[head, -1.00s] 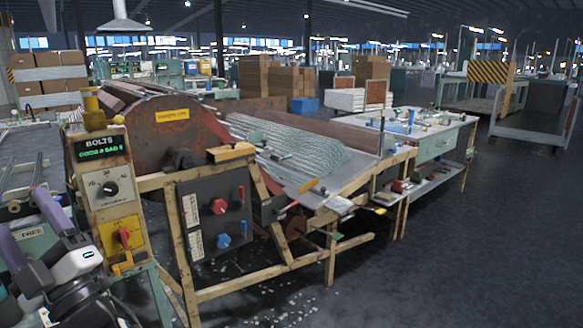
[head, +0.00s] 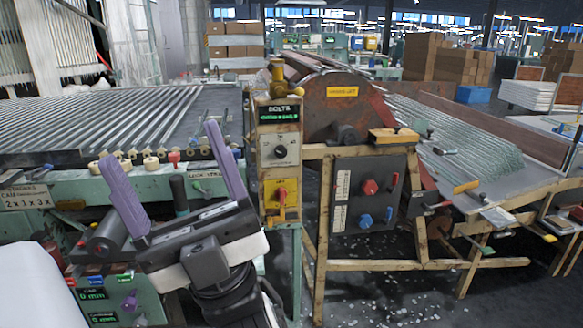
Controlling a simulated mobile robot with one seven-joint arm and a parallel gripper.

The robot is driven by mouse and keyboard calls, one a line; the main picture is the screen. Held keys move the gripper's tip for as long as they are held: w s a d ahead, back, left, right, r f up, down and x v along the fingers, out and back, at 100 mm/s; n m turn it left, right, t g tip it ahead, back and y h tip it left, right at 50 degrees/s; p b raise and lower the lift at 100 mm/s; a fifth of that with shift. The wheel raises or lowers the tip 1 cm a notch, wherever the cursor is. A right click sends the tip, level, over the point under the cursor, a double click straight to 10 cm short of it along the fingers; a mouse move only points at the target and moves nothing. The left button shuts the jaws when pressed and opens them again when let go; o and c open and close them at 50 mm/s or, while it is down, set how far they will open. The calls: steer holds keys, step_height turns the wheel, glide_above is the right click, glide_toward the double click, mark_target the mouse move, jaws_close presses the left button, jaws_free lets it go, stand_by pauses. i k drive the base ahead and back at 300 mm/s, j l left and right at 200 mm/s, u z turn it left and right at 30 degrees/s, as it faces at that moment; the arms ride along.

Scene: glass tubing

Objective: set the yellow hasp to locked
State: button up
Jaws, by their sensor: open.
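The yellow hasp (head: 283,217) is small, at the lower end of a yellow switch plate (head: 270,187) on a narrow control post. A red handle (head: 282,195) sits on the plate just above it and points downward. Whether the hasp is locked is too small to tell. My gripper (head: 161,144) is to the left of the post and nearer to the camera. Its two purple fingers are spread wide and point up, with nothing between them. It is apart from the hasp and touches nothing that I can see.
The post carries a BOLTS display (head: 279,113) and a dial (head: 280,149) above the plate. To its right, a dark panel (head: 350,190) has red and blue knobs on a wooden frame. A bench with glass tubes (head: 120,120) is at left. Glass shards litter the floor.

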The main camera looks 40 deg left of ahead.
mark_target(270, 220)
steer(key=k+j+u, duration=0.1)
steer(key=u, duration=1.05)
steer(key=i+j, duration=0.05)
